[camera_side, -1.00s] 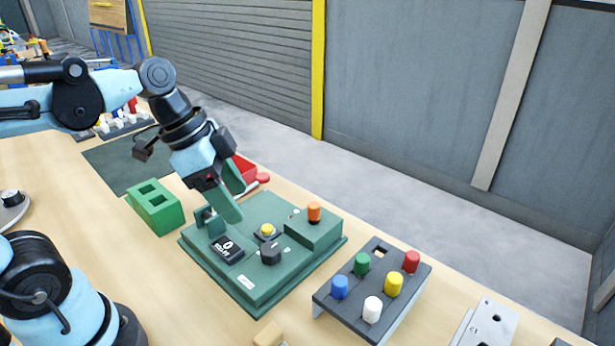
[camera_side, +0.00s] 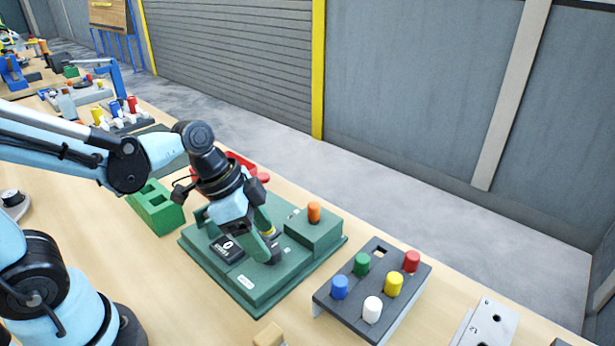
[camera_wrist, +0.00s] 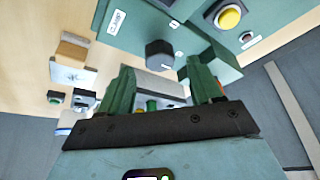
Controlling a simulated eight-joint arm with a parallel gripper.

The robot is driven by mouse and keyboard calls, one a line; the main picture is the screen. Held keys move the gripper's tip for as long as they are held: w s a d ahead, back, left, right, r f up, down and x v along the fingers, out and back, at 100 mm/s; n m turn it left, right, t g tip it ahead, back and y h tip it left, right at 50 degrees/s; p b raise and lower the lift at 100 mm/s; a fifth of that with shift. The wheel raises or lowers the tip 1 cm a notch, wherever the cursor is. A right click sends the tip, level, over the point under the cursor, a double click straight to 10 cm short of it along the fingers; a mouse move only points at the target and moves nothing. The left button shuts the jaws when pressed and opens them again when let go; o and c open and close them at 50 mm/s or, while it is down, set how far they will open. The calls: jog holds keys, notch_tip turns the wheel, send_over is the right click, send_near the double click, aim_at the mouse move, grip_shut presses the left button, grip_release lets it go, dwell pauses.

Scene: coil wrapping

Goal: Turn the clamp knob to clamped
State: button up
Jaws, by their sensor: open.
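The black clamp knob (camera_side: 274,256) stands on the front part of the green panel (camera_side: 247,288), partly hidden behind a finger in the side view. In the wrist view the knob (camera_wrist: 160,54) shows as a dark round cap between and just ahead of my two green fingers. My gripper (camera_side: 267,237) is tilted down over the panel, its fingertips close to the knob. The gripper (camera_wrist: 160,76) is open and holds nothing. I cannot tell whether a fingertip touches the knob, nor which position it points to.
A grey rack with colored pegs (camera_side: 329,299) stands to the right, a green holder (camera_side: 157,210) to the left.

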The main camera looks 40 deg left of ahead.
jog(key=shift+x, duration=1.4)
jog(key=c, duration=1)
jog(key=shift+c, duration=0.2)
